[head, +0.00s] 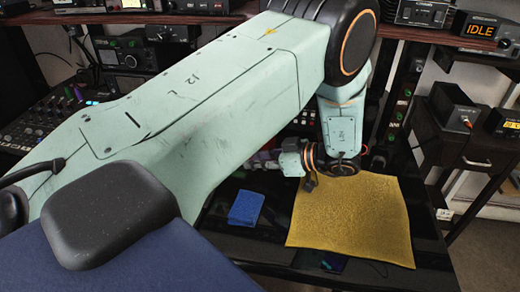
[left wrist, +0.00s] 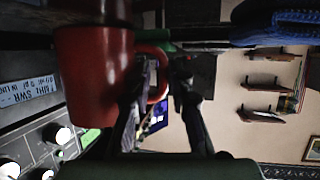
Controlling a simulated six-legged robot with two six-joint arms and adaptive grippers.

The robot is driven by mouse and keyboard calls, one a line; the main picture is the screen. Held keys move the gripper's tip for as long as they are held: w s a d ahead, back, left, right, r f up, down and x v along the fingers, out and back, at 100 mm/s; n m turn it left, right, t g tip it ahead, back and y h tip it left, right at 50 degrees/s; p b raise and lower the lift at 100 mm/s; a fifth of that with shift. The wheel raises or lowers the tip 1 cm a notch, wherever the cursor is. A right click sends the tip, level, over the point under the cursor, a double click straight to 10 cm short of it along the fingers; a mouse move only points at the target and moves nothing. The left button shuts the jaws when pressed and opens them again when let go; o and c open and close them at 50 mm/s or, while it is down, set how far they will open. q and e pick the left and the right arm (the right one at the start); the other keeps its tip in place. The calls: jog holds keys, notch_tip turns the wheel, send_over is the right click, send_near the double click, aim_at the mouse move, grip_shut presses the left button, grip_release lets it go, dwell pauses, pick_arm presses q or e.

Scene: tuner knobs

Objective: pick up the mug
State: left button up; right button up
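A red mug (left wrist: 95,75) fills the left part of the left wrist view, its handle (left wrist: 163,75) pointing right. My left gripper (left wrist: 165,78) is open. Its two dark fingers stand apart at the handle, one overlapping the handle's near part and the other just right of it. I cannot tell whether either finger touches the mug. In the head view my left gripper (head: 309,183) is low over the back of the black table, and the mug cannot be made out there, probably behind my arm. My right gripper is not in view.
Radio gear with knobs (head: 130,57) stands on the left and back. A dark cabinet (head: 460,150) stands at the right. A knobbed panel (left wrist: 40,135) is close beside the mug.

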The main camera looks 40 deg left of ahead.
pick_arm(q)
jog(key=shift+w+d+f, duration=0.1)
jog(key=shift+w+f, duration=0.15)
jog(key=shift+w, duration=0.2)
jog(key=shift+s+a+r, duration=0.25)
jog(key=shift+s+a, duration=0.1)
jog(key=shift+s, duration=0.3)
jog(key=shift+c, duration=0.4)
jog(key=shift+s, duration=0.1)
jog(key=shift+c, duration=0.7)
jog(key=shift+w+d+f, duration=0.15)
jog(key=shift+w+d, duration=0.1)
jog(key=shift+w, duration=0.35)
grip_shut()
jog(key=shift+s+a, duration=0.25)
jog(key=shift+s, duration=0.15)
jog(key=shift+w+d, duration=0.15)
jog(key=shift+w, duration=0.15)
